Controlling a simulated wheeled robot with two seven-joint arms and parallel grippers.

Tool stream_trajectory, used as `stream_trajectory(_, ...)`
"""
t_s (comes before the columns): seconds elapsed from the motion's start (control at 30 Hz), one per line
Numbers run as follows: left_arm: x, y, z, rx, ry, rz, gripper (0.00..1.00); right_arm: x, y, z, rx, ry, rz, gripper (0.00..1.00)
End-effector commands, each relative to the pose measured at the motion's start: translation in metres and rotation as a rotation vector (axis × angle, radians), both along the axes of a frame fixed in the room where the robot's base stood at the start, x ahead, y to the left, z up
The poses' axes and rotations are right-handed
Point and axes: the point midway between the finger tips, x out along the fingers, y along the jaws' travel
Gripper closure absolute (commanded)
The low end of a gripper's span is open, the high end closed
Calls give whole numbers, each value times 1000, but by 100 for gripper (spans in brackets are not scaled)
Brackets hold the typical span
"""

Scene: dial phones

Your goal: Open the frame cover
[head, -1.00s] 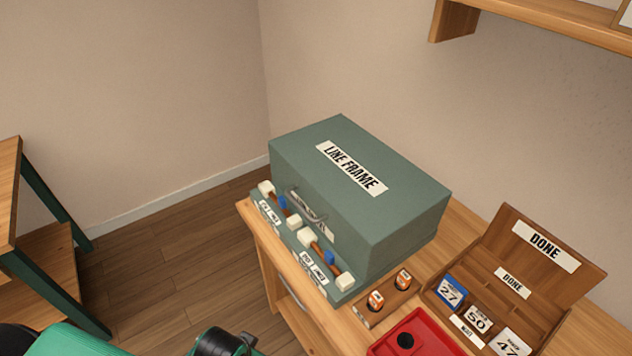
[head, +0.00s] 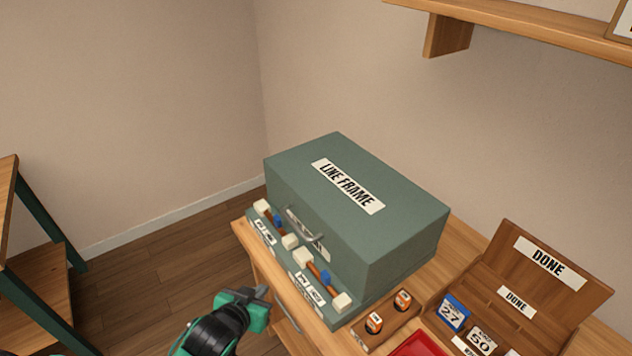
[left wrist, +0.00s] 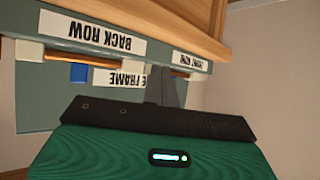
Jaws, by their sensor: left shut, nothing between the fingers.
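The line frame (head: 410,240) is a grey-green box on the wooden bench, with a "LINE FRAME" label on its closed cover (head: 300,165). A curved metal handle (head: 306,226) is on the cover's front face. My left gripper (head: 262,292) is shut and empty, in front of and below the frame's front ledge, apart from the handle. In the left wrist view, its dark fingers (left wrist: 162,88) point at the frame's front, where the "BACK ROW" label (left wrist: 92,36) shows upside down. My right gripper is out of view.
White blocks and blue pieces (head: 326,278) line the ledge before the cover. Two orange-banded cylinders (head: 374,322), a red tray (head: 418,345) and a "DONE" rack (head: 548,260) stand to the right. A wall shelf (head: 540,30) is above.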

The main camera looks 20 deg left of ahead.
Motion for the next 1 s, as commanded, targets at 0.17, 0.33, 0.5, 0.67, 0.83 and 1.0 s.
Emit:
stream_trajectory(0.17, 49, 4, 31, -61, -259, -51, 100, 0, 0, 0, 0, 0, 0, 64)
stream_trajectory(0.33, 81, 5, 64, -136, -485, -143, 100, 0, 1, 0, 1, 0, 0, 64)
stream_trajectory(0.5, 99, 4, 98, -218, -683, -278, 100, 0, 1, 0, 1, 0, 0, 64)
stream_trajectory(0.67, 104, 4, 123, -289, -819, -421, 100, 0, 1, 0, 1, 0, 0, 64)
stream_trajectory(0.83, 103, 4, 137, -338, -892, -530, 100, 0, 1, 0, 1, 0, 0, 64)
stream_trajectory(1.0, 103, 3, 142, -356, -914, -566, 100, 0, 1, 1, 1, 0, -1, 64)
